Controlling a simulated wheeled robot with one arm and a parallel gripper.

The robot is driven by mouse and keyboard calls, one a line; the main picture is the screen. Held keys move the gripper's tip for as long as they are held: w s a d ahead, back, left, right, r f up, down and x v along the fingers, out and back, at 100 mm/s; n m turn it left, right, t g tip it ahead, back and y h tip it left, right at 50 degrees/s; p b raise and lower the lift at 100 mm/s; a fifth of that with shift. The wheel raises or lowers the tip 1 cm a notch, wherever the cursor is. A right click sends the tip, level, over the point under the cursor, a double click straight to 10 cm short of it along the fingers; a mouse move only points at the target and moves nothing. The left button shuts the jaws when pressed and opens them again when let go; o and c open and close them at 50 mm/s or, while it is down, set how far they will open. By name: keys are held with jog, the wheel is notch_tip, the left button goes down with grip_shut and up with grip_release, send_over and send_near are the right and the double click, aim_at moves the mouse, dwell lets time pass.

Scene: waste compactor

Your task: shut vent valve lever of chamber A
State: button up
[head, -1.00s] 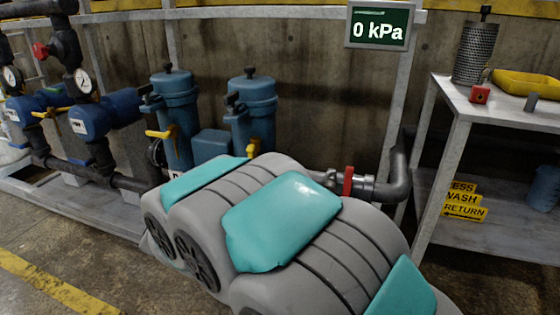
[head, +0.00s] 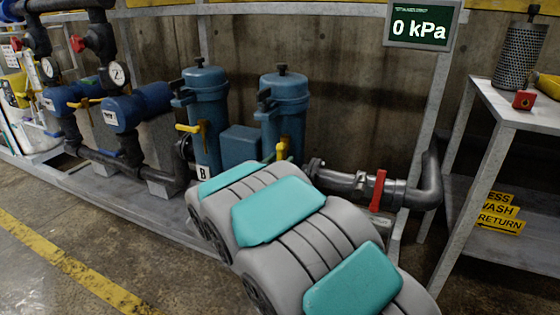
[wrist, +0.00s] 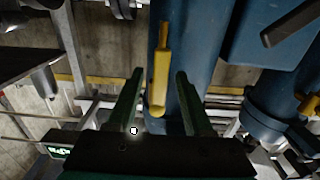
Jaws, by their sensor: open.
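Two blue canisters stand side by side in the head view. The left canister (head: 205,120) carries a B label and a yellow lever (head: 188,128) pointing left. The right canister (head: 285,105) has a yellow lever (head: 283,147) low on its front, partly hidden by my arm; its label is hidden. My gripper (wrist: 158,72) is open and empty. In the wrist view, a yellow lever (wrist: 160,75) lies lengthwise along a blue canister (wrist: 185,40), between my fingers in the picture. I cannot tell how deep it is between them. My gripper is mostly hidden in the head view.
A green display (head: 422,25) reads 0 kPa. A red-handled valve (head: 377,190) sits on the grey pipe right of the canisters. A grey shelf (head: 520,115) stands at the right. Blue pumps (head: 128,110) with gauges stand at the left. The front-left floor is clear.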

jog(key=shift+w+d, duration=0.1)
jog(key=shift+w, duration=0.15)
grip_shut()
dwell(0.3)
dwell(0.9)
